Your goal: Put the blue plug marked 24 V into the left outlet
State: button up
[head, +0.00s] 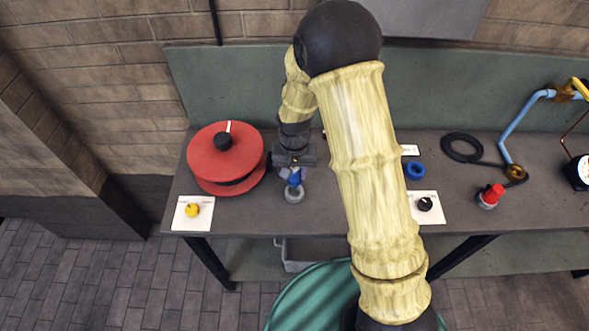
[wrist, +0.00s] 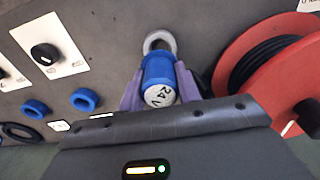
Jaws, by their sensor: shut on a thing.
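My gripper (head: 292,174) is shut on the blue plug (head: 294,179). In the wrist view the plug (wrist: 158,70) sits between my gripper's two purple-grey fingers (wrist: 160,92), and its pale end reads "24 V". A grey ring (head: 294,195) is at the plug's far end; I cannot tell if the plug is still inside it or just above it. Two blue ring outlets show in the wrist view. The one nearer the red reel, the left outlet (wrist: 84,100), is hidden behind my arm in the head view. The other outlet (head: 415,170) is to the right of my arm.
A red reel (head: 224,160) stands close left of my gripper. White plates with a yellow knob (head: 192,210) and a black knob (head: 425,204) lie near the front edge. A red plug (head: 492,194), black cable coil (head: 462,147) and blue pipe (head: 520,122) are farther right.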

jog(key=shift+f, duration=0.1)
jog(key=w+d, duration=0.4)
jog(key=d, duration=0.7)
jog(key=shift+d+p, duration=0.2)
jog(key=shift+p, duration=0.2)
dwell(0.4)
jog(key=w+d, duration=0.3)
jog(key=d, duration=0.8)
jog(key=shift+w+p, duration=0.35)
jog(key=shift+p, duration=0.1)
jog(key=shift+f, duration=0.35)
jog(key=shift+a+f+b, duration=0.15)
jog(key=shift+f+b, duration=0.1)
jog(key=shift+b, duration=0.1)
jog(key=shift+s, duration=0.1)
jog(key=shift+f+b, duration=1.55)
jog(key=shift+f, duration=0.8)
